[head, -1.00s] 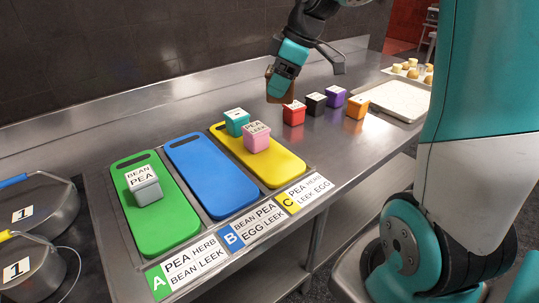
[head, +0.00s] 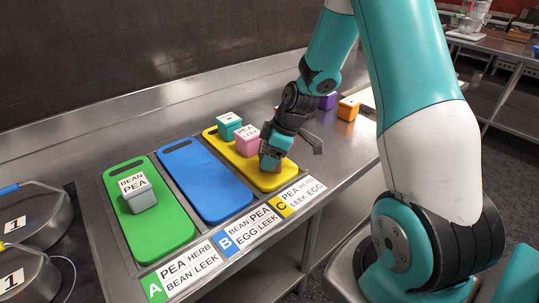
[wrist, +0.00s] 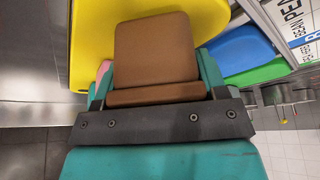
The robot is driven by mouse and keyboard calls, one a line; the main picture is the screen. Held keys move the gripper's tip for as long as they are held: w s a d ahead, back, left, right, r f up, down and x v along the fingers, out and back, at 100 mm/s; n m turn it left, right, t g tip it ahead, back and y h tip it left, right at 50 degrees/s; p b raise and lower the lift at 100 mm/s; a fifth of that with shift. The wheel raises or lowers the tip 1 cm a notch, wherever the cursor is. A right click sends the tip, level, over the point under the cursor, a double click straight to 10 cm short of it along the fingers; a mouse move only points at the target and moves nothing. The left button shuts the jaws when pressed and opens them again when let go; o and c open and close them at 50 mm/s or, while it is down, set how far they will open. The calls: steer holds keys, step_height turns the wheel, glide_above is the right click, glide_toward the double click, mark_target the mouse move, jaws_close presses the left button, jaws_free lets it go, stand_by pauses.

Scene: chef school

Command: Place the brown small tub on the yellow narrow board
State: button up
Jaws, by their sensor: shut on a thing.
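The brown small tub (wrist: 153,50) is between the fingers of my gripper in the wrist view, its flat brown face toward the camera. My gripper (head: 270,162) is shut on it at the near end of the yellow narrow board (head: 268,184). In the head view my gripper mostly hides the tub, so I cannot tell if it touches the board. The yellow board also shows behind the tub in the wrist view (wrist: 88,45). A teal tub (head: 229,125) and a pink tub (head: 246,138) stand on the board's far part, the pink one close beside my gripper.
A blue board (head: 210,184) and a green board (head: 160,230) lie to the left. A grey tub (head: 139,196) is on the green one. Lettered labels (head: 248,232) lie along the front edge. Purple (head: 327,101) and orange (head: 348,109) tubs stand further right.

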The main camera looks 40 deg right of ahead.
steer(key=shift+f, duration=0.25)
steer(key=shift+f, duration=0.2)
steer(key=o, duration=1)
steer(key=shift+r, duration=0.1)
steer(key=shift+o, duration=0.2)
steer(key=a+v, duration=0.1)
steer(key=v, duration=1.1)
steer(key=s+a+r+g, duration=0.1)
steer(key=s+a+r, duration=0.1)
steer(key=a, duration=0.5)
steer(key=s+a+r, duration=0.3)
steer(key=a, duration=0.3)
steer(key=s+a+r+m+g+y, duration=0.1)
steer(key=s+a+r+m+g, duration=0.1)
steer(key=s+a, duration=0.9)
steer(key=s+b, duration=0.1)
steer(key=s, duration=0.2)
steer(key=shift+s+a+r, duration=0.2)
steer(key=shift+s+a, duration=0.05)
